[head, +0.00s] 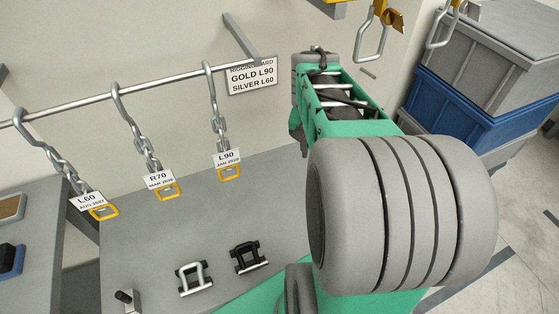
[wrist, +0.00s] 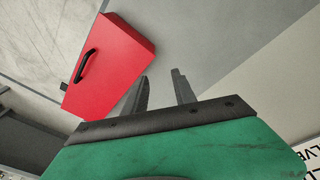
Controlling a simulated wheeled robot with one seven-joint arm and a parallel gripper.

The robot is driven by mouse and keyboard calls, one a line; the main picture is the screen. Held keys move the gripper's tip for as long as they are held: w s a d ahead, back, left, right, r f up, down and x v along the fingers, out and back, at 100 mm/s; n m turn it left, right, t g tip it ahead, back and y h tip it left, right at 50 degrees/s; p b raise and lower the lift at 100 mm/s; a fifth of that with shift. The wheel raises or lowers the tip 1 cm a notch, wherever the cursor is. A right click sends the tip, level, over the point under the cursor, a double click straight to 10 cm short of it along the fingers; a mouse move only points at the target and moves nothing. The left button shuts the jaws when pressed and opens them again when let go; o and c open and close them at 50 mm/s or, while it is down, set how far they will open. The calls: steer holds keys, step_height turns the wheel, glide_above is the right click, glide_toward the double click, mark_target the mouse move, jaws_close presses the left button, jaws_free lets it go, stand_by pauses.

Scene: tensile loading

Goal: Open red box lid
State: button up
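A red box (wrist: 110,62) shows in the wrist view, up and left of my gripper (wrist: 161,76). A black handle (wrist: 88,65) is fixed on its left face in the picture. The box looks closed; I cannot make out a lid seam. My gripper's two dark fingers stand apart with nothing between them. The left finger is close to the box's edge in the picture; I cannot tell whether it touches. The red box is not seen in the head view, where my arm covers part of the scene and the fingers cannot be made out.
In the head view a rail (head: 62,109) carries hanging chains with tags L60 (head: 87,200), R70 (head: 158,178) and L90 (head: 227,158). A silver shackle (head: 195,279) and a black one (head: 248,257) lie on the grey table (head: 135,240). Grey and blue crates (head: 450,105) stand right.

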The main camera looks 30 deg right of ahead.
steer(key=w+a+n+t, duration=0.1)
steer(key=a+n, duration=0.3)
steer(key=a, duration=0.5)
steer(key=shift+a+r, duration=0.25)
steer(key=shift+a, duration=0.05)
